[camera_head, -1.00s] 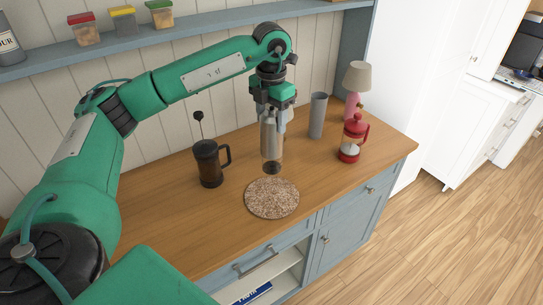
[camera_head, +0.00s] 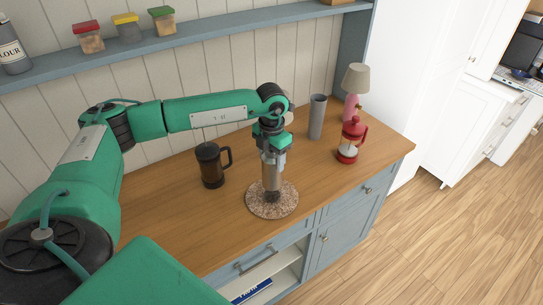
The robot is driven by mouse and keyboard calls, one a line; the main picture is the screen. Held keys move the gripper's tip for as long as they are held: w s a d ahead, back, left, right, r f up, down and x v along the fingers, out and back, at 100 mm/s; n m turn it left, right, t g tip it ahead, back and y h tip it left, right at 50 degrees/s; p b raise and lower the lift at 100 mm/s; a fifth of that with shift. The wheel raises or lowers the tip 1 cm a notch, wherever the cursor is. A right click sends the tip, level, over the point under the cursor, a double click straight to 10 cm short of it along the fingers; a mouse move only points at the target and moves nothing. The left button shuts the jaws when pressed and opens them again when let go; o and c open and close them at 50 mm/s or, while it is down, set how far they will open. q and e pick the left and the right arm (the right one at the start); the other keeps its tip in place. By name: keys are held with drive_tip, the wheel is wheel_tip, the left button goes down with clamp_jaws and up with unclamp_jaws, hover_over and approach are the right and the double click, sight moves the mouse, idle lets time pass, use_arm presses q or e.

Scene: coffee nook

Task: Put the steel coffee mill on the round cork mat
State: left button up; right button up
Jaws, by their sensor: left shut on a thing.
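The steel coffee mill (camera_head: 272,178) is a slim upright metal cylinder with a dark lower end. My left gripper (camera_head: 272,158) is shut on its upper part from above. The mill is over the round cork mat (camera_head: 259,205), a speckled brown disc near the front edge of the counter. Its lower end appears at or very close to the mat's surface; I cannot tell whether it touches. The right gripper is not in view.
A dark coffee press (camera_head: 211,166) stands left of the mat. The wooden counter (camera_head: 180,230) is clear at front left.

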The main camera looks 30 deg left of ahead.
use_arm(q)
drive_tip(key=shift+f, duration=0.2)
drive_tip(key=o, duration=1.5)
drive_tip(key=shift+o, duration=0.2)
drive_tip(key=shift+r, duration=0.15)
drive_tip(key=shift+r, duration=0.2)
wheel_tip(320, 180, up, 10)
drive_tip(key=b, duration=0.4)
drive_tip(key=shift+r, duration=0.9)
